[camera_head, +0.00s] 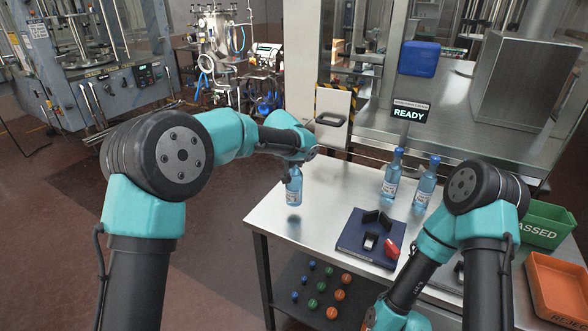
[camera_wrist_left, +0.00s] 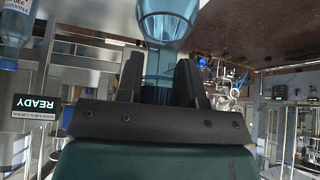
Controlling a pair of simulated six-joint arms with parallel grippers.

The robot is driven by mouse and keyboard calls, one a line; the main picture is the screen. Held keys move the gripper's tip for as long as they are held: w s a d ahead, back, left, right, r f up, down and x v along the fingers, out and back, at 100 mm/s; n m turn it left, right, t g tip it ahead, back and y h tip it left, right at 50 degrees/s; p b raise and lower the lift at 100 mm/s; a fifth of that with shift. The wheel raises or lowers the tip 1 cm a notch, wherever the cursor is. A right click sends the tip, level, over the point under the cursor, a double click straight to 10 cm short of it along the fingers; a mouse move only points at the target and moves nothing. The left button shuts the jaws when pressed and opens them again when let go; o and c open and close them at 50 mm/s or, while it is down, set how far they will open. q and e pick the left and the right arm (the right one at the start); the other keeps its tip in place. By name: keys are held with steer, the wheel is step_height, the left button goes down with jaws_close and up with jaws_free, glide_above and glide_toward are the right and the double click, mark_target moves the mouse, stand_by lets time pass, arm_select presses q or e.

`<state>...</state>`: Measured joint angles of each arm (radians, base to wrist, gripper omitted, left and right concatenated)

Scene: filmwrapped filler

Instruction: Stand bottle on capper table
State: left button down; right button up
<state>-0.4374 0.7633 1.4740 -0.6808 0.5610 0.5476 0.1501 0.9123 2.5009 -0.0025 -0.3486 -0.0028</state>
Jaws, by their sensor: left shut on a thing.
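My left gripper (camera_head: 290,165) is shut on a light blue, clear bottle (camera_head: 294,188), gripping its upper part. The bottle hangs upright over the left part of the steel table (camera_head: 272,212), with a dark shadow below it, and looks a little above the surface. In the left wrist view the bottle (camera_wrist_left: 166,28) sits between the two dark fingers (camera_wrist_left: 160,80). Its top is hidden by the gripper. Two other blue-capped bottles, one (camera_head: 391,178) beside the other (camera_head: 425,186), stand at the table's back. My right gripper is out of view below the frame.
A navy pad (camera_head: 352,238) with black holders and a red item (camera_head: 392,250) lies mid-table. A READY sign (camera_head: 408,112) stands behind the bottles. A green bin (camera_head: 545,222) and an orange bin (camera_head: 560,290) are at right. Coloured caps lie on the lower shelf (camera_head: 290,268).

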mark_target(293, 167)
arm_select(q)
steer(key=shift+w+f, duration=0.15)
steer(key=shift+w, duration=0.1)
steer(key=shift+f, duration=1.8)
steer(key=c, duration=0.8)
jaws_free()
steer(key=shift+r, duration=0.1)
steer(key=shift+s+r, duration=0.3)
steer(key=shift+r, duration=0.25)
steer(key=v, duration=1.1)
steer(key=shift+a+f, duration=0.1)
